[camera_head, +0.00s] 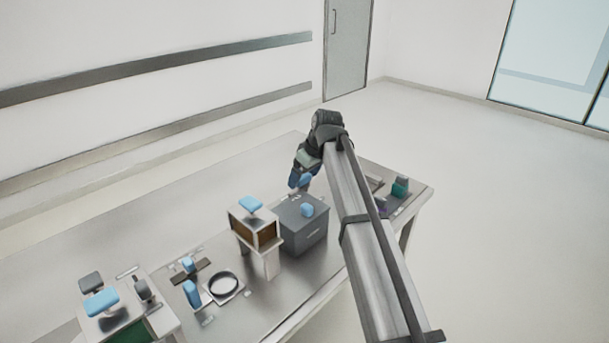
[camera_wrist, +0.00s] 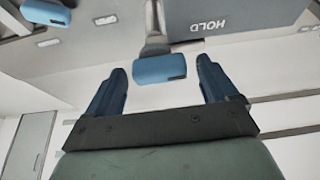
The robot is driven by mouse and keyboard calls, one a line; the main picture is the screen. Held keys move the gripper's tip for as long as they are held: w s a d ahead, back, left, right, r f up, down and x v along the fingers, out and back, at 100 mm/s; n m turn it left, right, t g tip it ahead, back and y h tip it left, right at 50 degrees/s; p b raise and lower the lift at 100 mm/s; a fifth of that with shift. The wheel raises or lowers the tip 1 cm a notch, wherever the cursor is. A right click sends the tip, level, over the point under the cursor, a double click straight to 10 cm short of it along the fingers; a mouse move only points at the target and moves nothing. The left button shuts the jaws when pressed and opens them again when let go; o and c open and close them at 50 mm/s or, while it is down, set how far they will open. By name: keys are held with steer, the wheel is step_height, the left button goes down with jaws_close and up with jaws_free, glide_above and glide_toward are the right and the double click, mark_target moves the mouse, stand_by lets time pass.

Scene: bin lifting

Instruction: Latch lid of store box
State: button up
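My gripper (camera_head: 299,182) is at the box's far side, pointing down. In the wrist view my gripper (camera_wrist: 160,85) is open, its two blue fingers apart. A blue tab (camera_wrist: 160,69) on a metal lever lies between and just beyond the fingertips, with gaps on both sides. A grey surface marked HOLD (camera_wrist: 220,22) is beside the lever. The lever is hidden in the head view.
A white stand with a blue-handled top (camera_head: 251,204) is left of the box. A black ring on a plate (camera_head: 222,284) and small blue-handled fixtures lie further left. A teal object (camera_head: 400,187) is at the right end. The table's back left is clear.

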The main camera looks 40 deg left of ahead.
steer(key=v, duration=1.3)
steer(key=shift+d+r, duration=0.2)
steer(key=shift+r, duration=0.1)
stand_by(0.3)
